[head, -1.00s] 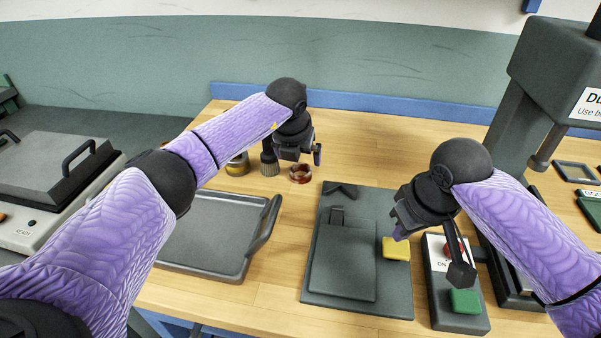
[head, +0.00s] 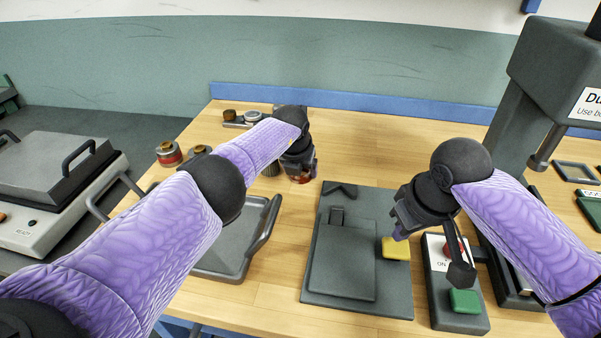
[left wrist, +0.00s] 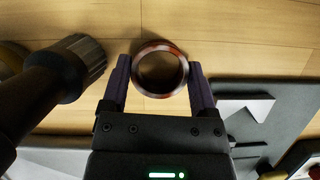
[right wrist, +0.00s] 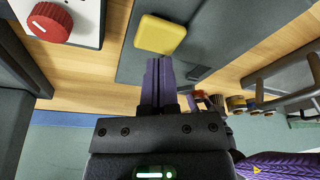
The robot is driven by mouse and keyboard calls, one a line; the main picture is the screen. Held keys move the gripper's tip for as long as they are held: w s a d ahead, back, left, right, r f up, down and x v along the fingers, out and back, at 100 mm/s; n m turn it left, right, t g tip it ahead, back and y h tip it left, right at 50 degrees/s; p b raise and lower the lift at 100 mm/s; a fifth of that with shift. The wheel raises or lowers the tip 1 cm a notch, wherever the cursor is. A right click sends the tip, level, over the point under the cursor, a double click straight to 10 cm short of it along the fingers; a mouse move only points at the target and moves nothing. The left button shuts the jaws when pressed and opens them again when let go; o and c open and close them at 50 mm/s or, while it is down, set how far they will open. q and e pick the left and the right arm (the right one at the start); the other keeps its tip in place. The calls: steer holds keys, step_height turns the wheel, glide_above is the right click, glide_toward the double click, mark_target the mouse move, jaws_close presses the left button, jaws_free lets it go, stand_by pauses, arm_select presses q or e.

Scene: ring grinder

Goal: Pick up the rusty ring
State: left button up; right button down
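The rusty ring (left wrist: 160,69) is brown and reddish with a pale worn rim, and lies on the wooden table. In the left wrist view it sits between the two fingertips of my left gripper (left wrist: 159,75), which is open. The fingers stand on either side, with small gaps to the ring. In the head view the ring (head: 301,179) is mostly hidden behind my left gripper (head: 300,170). My right gripper (right wrist: 166,65) is shut and empty; its fingers are together near a yellow pad (right wrist: 160,35). In the head view it hangs over the grey plate's right side (head: 403,228).
A dark knurled-ended tool (left wrist: 85,55) stands close left of the ring. A grey tray (head: 225,262) lies in front. A dark fixture plate (head: 320,285) and a control box with a green button (head: 464,300) are at right.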

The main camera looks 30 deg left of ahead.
arm_select(q)
steer(key=c, duration=0.6)
step_height(320, 180, up, 10)
steer(key=f, duration=0.1)
steer(key=shift+c, duration=0.2)
steer(key=s+d+m, duration=0.1)
steer(key=d, duration=0.2)
steer(key=s+d+f+m+h, duration=0.1)
steer(key=d, duration=0.3)
steer(key=s+d+f+m, duration=0.1)
steer(key=s+d, duration=0.1)
steer(key=d, duration=0.2)
steer(key=shift+d+m+h, duration=0.15)
steer(key=shift+m+h, duration=0.15)
steer(key=shift+m, duration=0.1)
